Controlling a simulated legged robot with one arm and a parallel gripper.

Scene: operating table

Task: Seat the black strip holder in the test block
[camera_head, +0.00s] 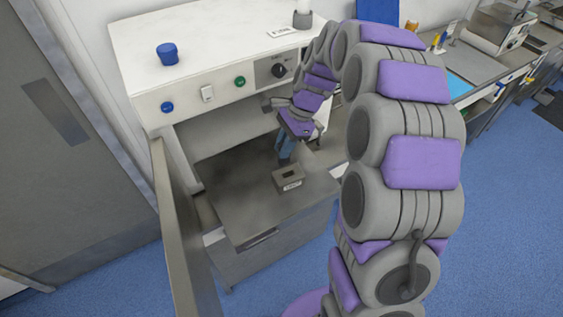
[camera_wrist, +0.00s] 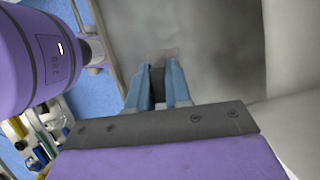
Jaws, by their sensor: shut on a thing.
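My gripper (camera_head: 284,157) points down over the dark grey work surface (camera_head: 228,180), a little behind and left of the test block. Its blue fingers also show in the wrist view (camera_wrist: 158,76), shut on the black strip holder (camera_wrist: 157,84). The holder's far end is hidden in that view, and I cannot make it out in the head view. The test block (camera_head: 290,183) is a small grey-brown block with a dark opening on top and a pale label on its front. In the head view the gripper is apart from the opening.
A white cabinet (camera_head: 210,50) with a blue jar (camera_head: 167,54) on top and knobs on its front stands behind the work surface. An upright metal panel (camera_head: 182,235) borders the left side. The surface left of the block is clear.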

